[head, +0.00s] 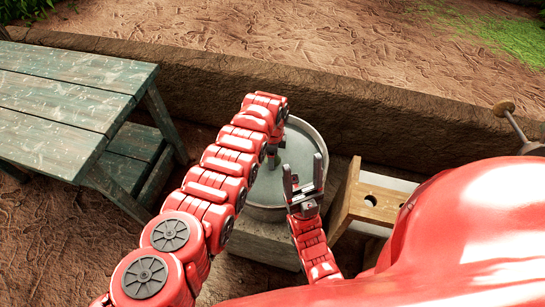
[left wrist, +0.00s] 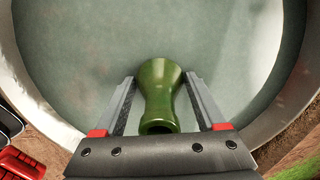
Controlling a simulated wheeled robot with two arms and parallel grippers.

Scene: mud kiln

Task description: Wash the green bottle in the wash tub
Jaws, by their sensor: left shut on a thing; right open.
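The wash tub (head: 322,138) is a round grey metal tub with a greenish-grey inside. In the left wrist view its pale rim (left wrist: 42,102) curves around the picture. The green bottle (left wrist: 160,103) is between the fingers of my left gripper (left wrist: 160,78), which is shut on it, over or inside the tub; its depth against the water is unclear. In the head view my left arm hides most of that gripper (head: 273,157), and I cannot make out the bottle. My right gripper (head: 304,176) is open and empty, in front of the tub's right part.
The tub stands on a stone block (head: 262,244). A weathered green table with a bench (head: 70,88) is at left. A wooden stand (head: 372,201) is close at right. A low earthen ledge (head: 330,95) runs behind the tub.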

